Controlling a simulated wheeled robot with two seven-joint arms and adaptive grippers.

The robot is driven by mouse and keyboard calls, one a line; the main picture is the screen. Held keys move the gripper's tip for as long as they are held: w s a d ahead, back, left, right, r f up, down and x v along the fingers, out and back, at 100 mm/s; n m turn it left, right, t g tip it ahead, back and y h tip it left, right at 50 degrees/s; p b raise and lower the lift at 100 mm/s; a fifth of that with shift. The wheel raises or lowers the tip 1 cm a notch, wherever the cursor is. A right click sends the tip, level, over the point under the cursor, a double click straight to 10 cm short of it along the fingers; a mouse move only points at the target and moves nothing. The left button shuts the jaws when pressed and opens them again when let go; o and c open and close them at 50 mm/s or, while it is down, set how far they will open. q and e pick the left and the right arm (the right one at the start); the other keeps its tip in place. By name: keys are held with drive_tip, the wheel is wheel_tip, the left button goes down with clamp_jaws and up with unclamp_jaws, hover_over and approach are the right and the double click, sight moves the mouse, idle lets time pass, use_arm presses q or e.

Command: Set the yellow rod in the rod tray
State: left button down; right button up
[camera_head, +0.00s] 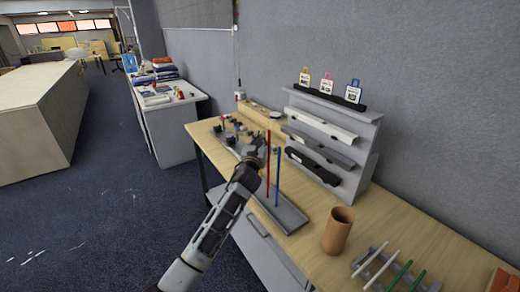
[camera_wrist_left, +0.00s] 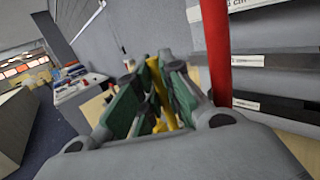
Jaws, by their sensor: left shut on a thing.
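My left gripper (camera_head: 256,150) reaches over the table's near edge, left of the red rod. In the left wrist view its green-padded fingers (camera_wrist_left: 152,92) are closed around the yellow rod (camera_wrist_left: 159,92). I cannot make out the yellow rod in the head view. A grey tray (camera_head: 293,216) sits at the table's near edge. A red rod (camera_head: 268,172) and a blue rod (camera_head: 278,175) stand upright on it. The red rod also shows close beside the gripper in the left wrist view (camera_wrist_left: 217,50). My right gripper is not in view.
A brown cup (camera_head: 338,231) stands right of the tray. A grey rack (camera_head: 365,265) with white and green rods lies at the front right. A grey stepped shelf (camera_head: 352,150) stands along the wall. Small dark items (camera_head: 228,130) lie beyond the gripper.

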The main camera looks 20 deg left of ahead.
use_arm(q)
drive_tip(key=shift+f, duration=1.95)
drive_tip(key=shift+f+b, duration=0.2)
drive_tip(key=shift+b, duration=0.15)
drive_tip(key=c, duration=1.8)
unclamp_jaws()
drive_tip(key=shift+c, duration=0.2)
drive_tip(key=shift+r, duration=0.25)
drive_tip(key=s+d+f, duration=0.1)
drive_tip(key=s, duration=1.1)
drive_tip(key=shift+d+b, duration=0.2)
drive_tip(key=shift+b, duration=0.15)
drive_tip(key=shift+f, duration=0.1)
